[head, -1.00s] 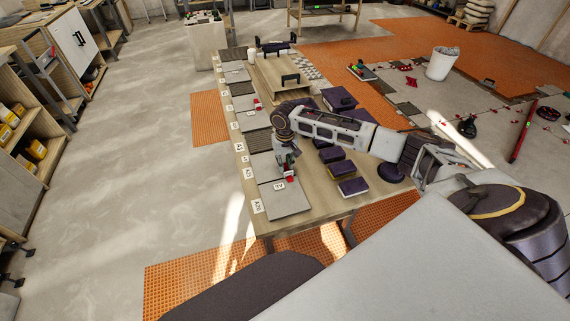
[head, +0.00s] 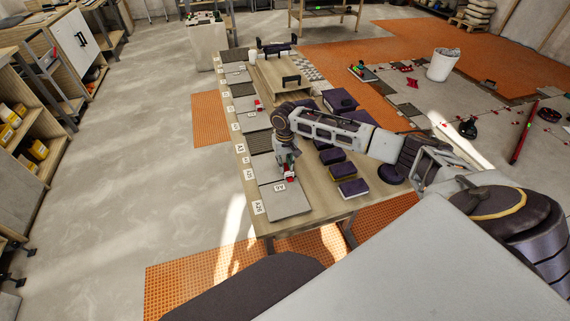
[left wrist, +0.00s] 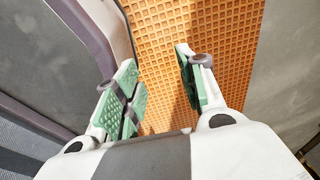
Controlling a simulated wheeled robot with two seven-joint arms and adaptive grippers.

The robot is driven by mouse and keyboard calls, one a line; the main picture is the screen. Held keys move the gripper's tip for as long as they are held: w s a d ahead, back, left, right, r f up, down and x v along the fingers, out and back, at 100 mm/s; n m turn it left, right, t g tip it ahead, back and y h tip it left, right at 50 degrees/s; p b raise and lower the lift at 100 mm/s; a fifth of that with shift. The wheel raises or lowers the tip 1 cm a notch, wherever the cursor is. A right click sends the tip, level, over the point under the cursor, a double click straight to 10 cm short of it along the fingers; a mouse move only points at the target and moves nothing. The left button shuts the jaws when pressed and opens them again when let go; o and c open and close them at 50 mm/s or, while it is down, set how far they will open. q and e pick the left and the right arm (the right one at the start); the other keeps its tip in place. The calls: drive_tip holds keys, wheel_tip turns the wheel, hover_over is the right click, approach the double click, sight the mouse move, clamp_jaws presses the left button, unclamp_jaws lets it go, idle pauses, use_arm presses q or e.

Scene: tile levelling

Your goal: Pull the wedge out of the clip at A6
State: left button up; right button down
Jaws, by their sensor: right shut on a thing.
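My right gripper (head: 286,165) reaches down over the tiles along the table's left side. It is shut on a small red wedge (head: 291,174), at the edge of a grey tile (head: 285,202). A small label (head: 279,187) lies on this tile, too small to read surely. The clip is hidden or too small to make out, so I cannot tell whether the wedge is still in it. My left gripper (left wrist: 162,90) is open and empty, its green pads apart above an orange mat.
The wooden table (head: 318,205) bears several dark sponge-like blocks (head: 353,188) right of the gripper. Farther back are another red wedge (head: 258,104) and a wooden box with handles (head: 268,80). The floor left of the table (head: 150,190) is clear.

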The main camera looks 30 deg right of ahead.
drive_tip(key=shift+w, duration=0.25)
drive_tip(key=shift+w+d, duration=0.15)
drive_tip(key=shift+w, duration=0.55)
drive_tip(key=shift+w+d, duration=0.15)
drive_tip(key=shift+w, duration=0.2)
drive_tip(key=shift+w+d, duration=0.1)
drive_tip(key=shift+w, duration=0.1)
drive_tip(key=shift+w+r, duration=0.1)
drive_tip(key=shift+w, duration=0.4)
drive_tip(key=shift+w+d, duration=0.15)
drive_tip(key=shift+w, duration=0.05)
use_arm(q)
drive_tip(key=shift+s+a, duration=0.1)
drive_tip(key=shift+a, duration=0.55)
